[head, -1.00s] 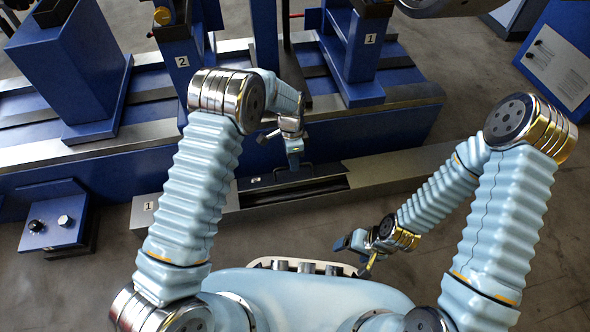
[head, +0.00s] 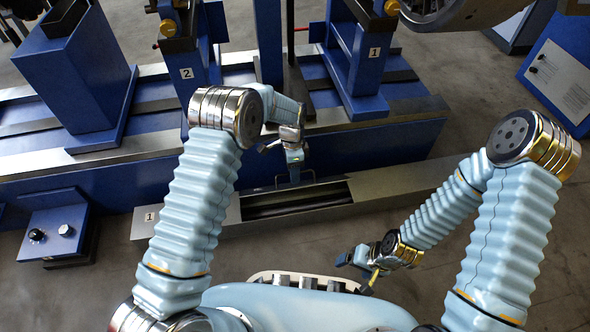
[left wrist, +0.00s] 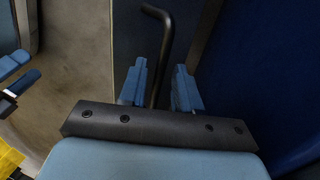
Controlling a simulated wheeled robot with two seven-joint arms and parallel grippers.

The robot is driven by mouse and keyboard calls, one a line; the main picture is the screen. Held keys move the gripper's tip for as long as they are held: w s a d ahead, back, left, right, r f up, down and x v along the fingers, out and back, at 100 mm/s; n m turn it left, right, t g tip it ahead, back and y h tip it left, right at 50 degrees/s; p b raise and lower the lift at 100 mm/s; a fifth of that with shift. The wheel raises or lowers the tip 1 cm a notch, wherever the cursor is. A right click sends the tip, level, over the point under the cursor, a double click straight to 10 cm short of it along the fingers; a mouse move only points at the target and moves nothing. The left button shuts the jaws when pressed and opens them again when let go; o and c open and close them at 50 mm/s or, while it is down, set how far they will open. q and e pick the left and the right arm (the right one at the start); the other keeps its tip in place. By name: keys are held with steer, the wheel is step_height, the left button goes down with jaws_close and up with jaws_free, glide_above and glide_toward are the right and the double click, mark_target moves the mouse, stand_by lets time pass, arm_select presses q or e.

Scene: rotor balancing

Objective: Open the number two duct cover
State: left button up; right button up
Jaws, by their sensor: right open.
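The duct cover is a dark flat panel with a bent black handle (head: 282,182); it now stands swung up at the back edge of the open duct. Its number cannot be read. The handle (left wrist: 166,50) also shows in the left wrist view, passing between the two blue fingers. The duct (head: 392,182) lies along the front of the machine bed. My right gripper (head: 358,268) is open and empty, low near my base.
A "1" label (head: 150,216) marks the duct's left end. Blue pedestals labelled "2" (head: 186,73) and "1" (head: 374,53) stand on the blue bed (head: 400,135). A blue control box (head: 57,231) with knobs is at left. Grey floor at right is mostly clear.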

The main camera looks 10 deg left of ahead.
arm_select(q)
steer(key=shift+d+r, duration=0.1)
steer(key=shift+r, duration=0.1)
steer(key=shift+r, duration=0.2)
step_height(320, 180, up, 13)
steer(key=w+p, duration=0.2)
steer(key=shift+w+a+p, duration=0.3)
steer(key=shift+a+p, duration=0.1)
